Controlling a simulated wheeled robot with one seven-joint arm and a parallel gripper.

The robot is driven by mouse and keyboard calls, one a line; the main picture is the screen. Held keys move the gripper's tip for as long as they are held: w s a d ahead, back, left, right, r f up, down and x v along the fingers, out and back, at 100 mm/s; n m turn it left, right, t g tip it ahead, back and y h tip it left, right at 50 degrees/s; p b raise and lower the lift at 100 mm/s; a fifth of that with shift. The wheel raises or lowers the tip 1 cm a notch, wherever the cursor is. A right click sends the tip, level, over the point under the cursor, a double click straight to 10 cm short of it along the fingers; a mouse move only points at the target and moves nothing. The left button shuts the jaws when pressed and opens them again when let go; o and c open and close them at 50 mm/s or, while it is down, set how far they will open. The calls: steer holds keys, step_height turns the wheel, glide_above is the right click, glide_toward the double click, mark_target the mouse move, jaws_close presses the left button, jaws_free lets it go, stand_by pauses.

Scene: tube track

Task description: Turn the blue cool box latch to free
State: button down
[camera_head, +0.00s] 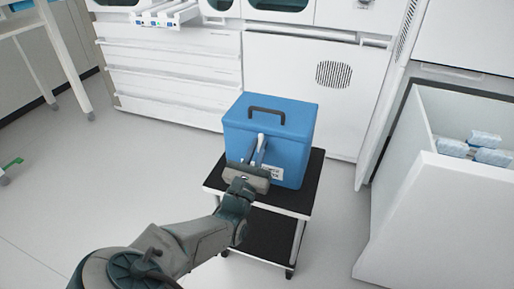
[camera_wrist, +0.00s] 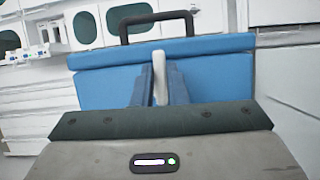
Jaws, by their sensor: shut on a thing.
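The blue cool box (camera_head: 283,128) stands upright on a small trolley, its lid closed and its dark handle (camera_head: 267,114) on top. A light grey latch (camera_head: 261,139) is on its front face, at the lid's edge. In the wrist view the latch (camera_wrist: 161,84) stands upright between my two fingers. My gripper (camera_head: 258,152) is in front of the box and shut on the latch; it also shows in the wrist view (camera_wrist: 160,88). The fingers and the gripper body hide the lower part of the latch and some of the box front.
The trolley (camera_head: 312,186) has a black top with narrow bare edges around the box. White machines (camera_head: 290,75) stand close behind. An open white bin (camera_head: 424,150) with pale blue packs (camera_head: 487,140) is at the right.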

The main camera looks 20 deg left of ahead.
steer(key=m+g+h+p, duration=0.1)
steer(key=m+h+p, duration=0.1)
steer(key=m, duration=0.2)
steer(key=m+g+h+p, duration=0.1)
steer(key=m+h+p, duration=0.1)
steer(key=m, duration=0.3)
steer(key=m+g+h+p, duration=0.1)
steer(key=m+p, duration=0.1)
steer(key=m, duration=0.2)
steer(key=shift+d+f+m+g+h, duration=0.3)
steer(key=shift+d+h, duration=0.05)
steer(key=shift+h, duration=0.05)
steer(key=m, duration=0.1)
steer(key=m+g, duration=0.1)
steer(key=m, duration=0.2)
steer(key=shift+s+f+m+g+h, duration=0.1)
steer(key=shift+f+m+g+h, duration=0.2)
steer(key=shift+m+g, duration=0.1)
steer(key=shift+m+g+b, duration=0.4)
steer(key=shift+m+b, duration=0.5)
steer(key=shift+m, duration=0.5)
steer(key=shift+a+r+m, duration=0.1)
steer(key=shift+m, duration=0.2)
steer(key=c, duration=1.4)
jaws_free()
steer(key=shift+c, duration=0.2)
